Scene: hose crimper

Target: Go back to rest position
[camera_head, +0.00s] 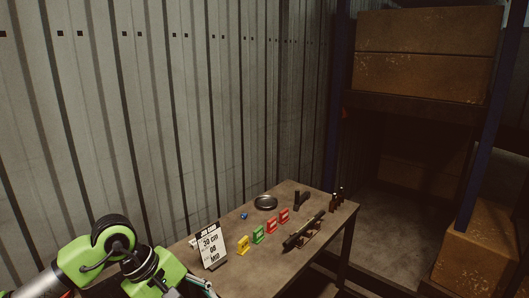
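My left arm, green and black, comes in from the lower left and bends down beside the near end of the table. A thin pale part (202,286) at the bottom edge, at the end of this arm, may belong to my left gripper. Its fingertips cannot be made out, so its opening and any grasp are unclear. My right arm and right gripper are not in view.
A brown table (262,274) stands along a corrugated wall. It bears a white sign (212,246), yellow (243,245), green (258,235) and red (284,215) pieces, a round dish (266,202) and a dark tool (303,231). Shelving with boxes (425,78) stands right.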

